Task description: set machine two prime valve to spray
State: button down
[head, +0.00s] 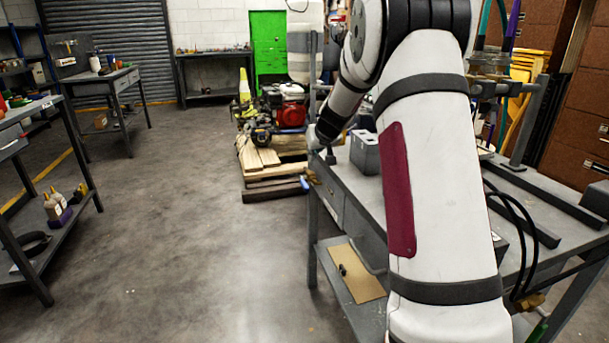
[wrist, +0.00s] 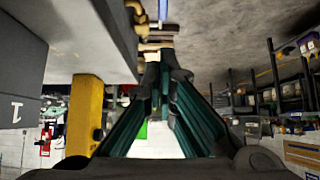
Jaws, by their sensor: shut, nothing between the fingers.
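My gripper (wrist: 160,88) shows in the wrist view with its dark green fingers closed together and nothing between them. In the head view my arm crosses the workbench (head: 345,205) and its far end hangs near the bench's far left corner; the fingers cannot be made out there. A grey box (head: 365,152) stands on the bench beside my arm. A grey block marked "1" (wrist: 18,100) is at the left of the wrist view, beside a yellow upright part (wrist: 84,115). I cannot identify machine two or its prime valve; my arm hides much of the bench.
Black hoses and a brass fitting (head: 527,302) hang at the bench's right. A shelf bench (head: 45,225) stands at left. The floor between is clear.

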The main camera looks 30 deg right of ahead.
jog(key=b, duration=0.2)
send_over(303, 183)
jog(key=s, duration=0.2)
jog(key=f, duration=0.7)
jog(key=shift+w+d, duration=0.1)
jog(key=shift+d, duration=0.15)
jog(key=f, duration=0.3)
jog(key=shift+w+d+f+b, duration=0.1)
jog(key=shift+w+f+b, duration=0.1)
jog(key=shift+b, duration=0.2)
jog(key=shift+f, duration=0.35)
